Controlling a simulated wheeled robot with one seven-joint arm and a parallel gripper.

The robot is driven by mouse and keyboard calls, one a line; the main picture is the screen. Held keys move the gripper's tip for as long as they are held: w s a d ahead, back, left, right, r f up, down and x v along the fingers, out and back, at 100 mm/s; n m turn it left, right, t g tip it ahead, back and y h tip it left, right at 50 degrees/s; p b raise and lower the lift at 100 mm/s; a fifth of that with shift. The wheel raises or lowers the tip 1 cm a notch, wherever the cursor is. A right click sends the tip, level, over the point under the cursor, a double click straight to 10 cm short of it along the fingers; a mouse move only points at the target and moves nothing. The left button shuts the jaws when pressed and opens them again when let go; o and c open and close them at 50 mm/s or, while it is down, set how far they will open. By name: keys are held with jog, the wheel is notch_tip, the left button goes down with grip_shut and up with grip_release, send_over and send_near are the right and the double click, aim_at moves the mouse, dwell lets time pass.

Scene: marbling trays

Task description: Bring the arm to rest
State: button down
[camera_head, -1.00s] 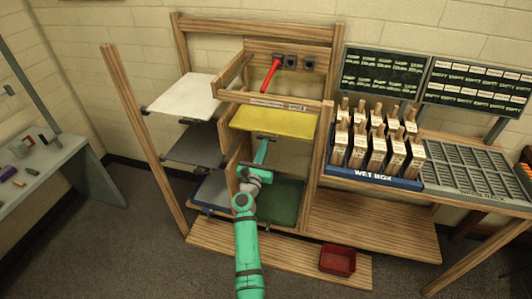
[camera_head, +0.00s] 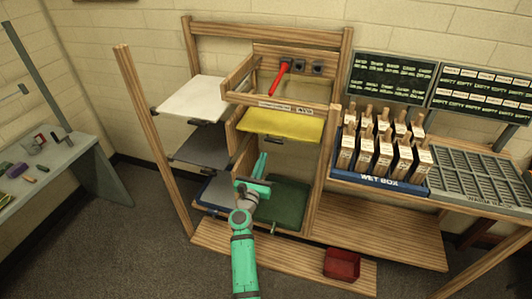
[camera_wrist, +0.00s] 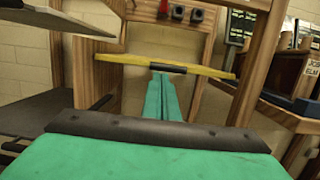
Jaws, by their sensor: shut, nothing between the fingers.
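My teal arm reaches up from the bottom of the head view toward the wooden rack. My gripper (camera_head: 262,160) is shut and empty, its fingers pressed together and pointing up in front of the rack. The yellow tray (camera_head: 280,124) is in its slot just above and beyond the fingertips. In the wrist view the closed fingers (camera_wrist: 162,80) point at the dark handle of the yellow tray (camera_wrist: 112,59), seen edge-on. I cannot tell from this how wide the gap is. The green tray (camera_head: 291,201) lies lower, behind and right of my arm.
White (camera_head: 192,98), grey (camera_head: 200,146) and blue (camera_head: 218,190) trays sit on the left side. A red-handled tool (camera_head: 278,80) is in the upper drawer. The wet box (camera_head: 378,181) with several brushes stands right. A red bin (camera_head: 341,265) lies low on the wooden base.

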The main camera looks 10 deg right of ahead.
jog(key=s+a+f+n+y, duration=0.25)
jog(key=s+n, duration=0.45)
jog(key=s, duration=0.5)
jog(key=s+a+f+n+t+y, duration=0.1)
jog(key=s+f+n, duration=0.45)
jog(key=s, duration=0.75)
jog(key=s+a+f+n+y, duration=0.2)
jog(key=s+n, duration=0.7)
jog(key=s, duration=0.3)
jog(key=s+a+r+n+g+y, duration=0.1)
jog(key=s+a+r+n, duration=0.1)
jog(key=s+n, duration=0.8)
jog(key=s+a+r+n+g+y, duration=0.2)
jog(key=s+a+n, duration=0.3)
jog(key=s+n, duration=0.4)
jog(key=shift+s+r+n+g, duration=0.35)
jog(key=shift+s+r, duration=0.15)
jog(key=shift+s, duration=2.15)
jog(key=shift+a+y, duration=0.15)
jog(key=shift+y, duration=0.1)
